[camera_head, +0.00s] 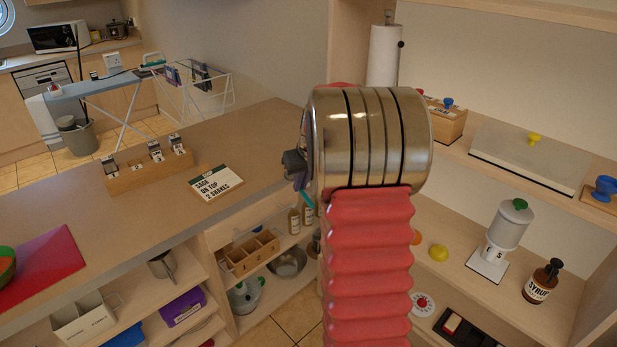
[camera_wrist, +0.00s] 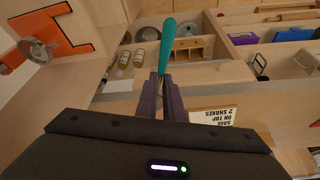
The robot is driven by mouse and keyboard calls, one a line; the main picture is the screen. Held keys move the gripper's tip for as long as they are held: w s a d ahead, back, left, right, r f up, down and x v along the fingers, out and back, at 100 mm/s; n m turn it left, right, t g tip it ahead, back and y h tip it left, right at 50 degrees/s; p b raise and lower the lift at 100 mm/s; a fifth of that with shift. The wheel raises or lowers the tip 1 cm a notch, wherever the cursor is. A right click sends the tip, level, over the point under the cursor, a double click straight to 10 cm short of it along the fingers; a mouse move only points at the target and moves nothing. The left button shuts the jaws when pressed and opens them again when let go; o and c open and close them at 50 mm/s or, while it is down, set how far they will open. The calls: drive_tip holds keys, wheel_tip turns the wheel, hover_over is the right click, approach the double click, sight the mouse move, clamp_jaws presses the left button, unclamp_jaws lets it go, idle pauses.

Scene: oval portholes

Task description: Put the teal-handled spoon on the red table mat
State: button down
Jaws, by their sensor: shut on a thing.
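My gripper (camera_wrist: 163,92) is shut on the teal-handled spoon (camera_wrist: 166,45) in the wrist view, with the teal handle sticking out beyond the fingertips. In the head view my arm hides most of the gripper, and a bit of the teal handle (camera_head: 307,199) shows just left of the arm, beyond the counter's right end. The spoon's bowl is hard to make out. The red table mat (camera_head: 45,265) lies on the counter at the far left of the head view, well away from my gripper. A green bowl (camera_head: 6,266) with something orange stands on the mat's left part.
A wooden box with labelled shakers (camera_head: 148,170) and a sign card (camera_head: 217,183) stand on the counter (camera_head: 130,215). Shelves below hold a wooden caddy (camera_head: 250,254), a metal bowl and a purple box. A shelf unit with a dispenser (camera_head: 505,230) and a syrup bottle (camera_head: 543,281) is at right.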

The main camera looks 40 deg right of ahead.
drive_tip(key=a+f+n, duration=0.1)
drive_tip(key=a+f, duration=0.2)
drive_tip(key=a, duration=1.5)
drive_tip(key=w+a+f+n+y, duration=0.1)
drive_tip(key=a+f, duration=0.3)
drive_tip(key=a, duration=1.3)
drive_tip(key=shift+w+a+n, duration=0.15)
drive_tip(key=shift+a+n, duration=0.25)
drive_tip(key=shift+n, duration=0.1)
drive_tip(key=shift+d+f, duration=0.1)
drive_tip(key=shift+d, duration=0.05)
